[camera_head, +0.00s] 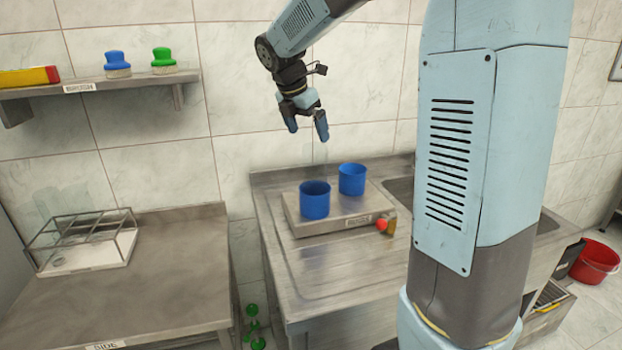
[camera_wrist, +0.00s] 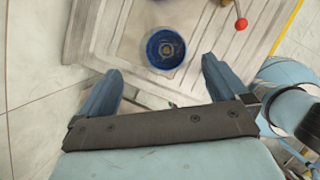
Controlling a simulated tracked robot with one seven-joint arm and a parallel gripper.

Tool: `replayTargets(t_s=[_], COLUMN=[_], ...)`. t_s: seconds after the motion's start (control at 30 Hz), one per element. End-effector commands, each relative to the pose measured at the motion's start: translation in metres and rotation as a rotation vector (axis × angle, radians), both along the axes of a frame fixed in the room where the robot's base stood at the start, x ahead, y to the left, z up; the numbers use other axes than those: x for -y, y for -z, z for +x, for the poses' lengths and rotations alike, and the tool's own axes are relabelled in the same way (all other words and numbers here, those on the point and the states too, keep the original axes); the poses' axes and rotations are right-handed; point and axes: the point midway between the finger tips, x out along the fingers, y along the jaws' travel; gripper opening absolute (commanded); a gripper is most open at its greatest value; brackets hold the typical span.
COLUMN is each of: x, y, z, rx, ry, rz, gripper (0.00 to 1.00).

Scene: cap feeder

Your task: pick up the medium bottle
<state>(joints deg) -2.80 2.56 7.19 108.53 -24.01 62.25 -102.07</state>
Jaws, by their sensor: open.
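My gripper (camera_head: 307,124) is open and empty, pointing down above the steel counter, higher than the two blue cups. In the wrist view its two fingers are spread, with a blue cup (camera_wrist: 166,48) showing between and beyond them. A faint clear shape (camera_head: 319,154) shows behind the cups in the head view; I cannot tell if it is a bottle. Other faint clear vessels (camera_head: 47,202) stand in a wire-framed rack (camera_head: 128,240) on the left table. I cannot tell which of these clear things is the medium bottle.
Two blue cups (camera_head: 314,200) (camera_head: 352,179) stand on a raised platform (camera_head: 300,226) on the counter. A red-knobbed lever (camera_head: 382,225) sits at its front right. A shelf (camera_head: 140,82) with blue and green brushes hangs at left. The counter's front left is clear.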

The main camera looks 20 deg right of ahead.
Motion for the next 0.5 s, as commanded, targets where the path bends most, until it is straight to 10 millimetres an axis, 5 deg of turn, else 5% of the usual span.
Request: replayTargets(t_s=[0.2, 0.5], x=[0.011, 0.018], y=[0.030, 0.048], z=[0.006, 0.009], rx=[-0.002, -0.002], ry=[0.001, 0.003], rz=[0.000, 0.000], gripper=[1.00, 1.00])
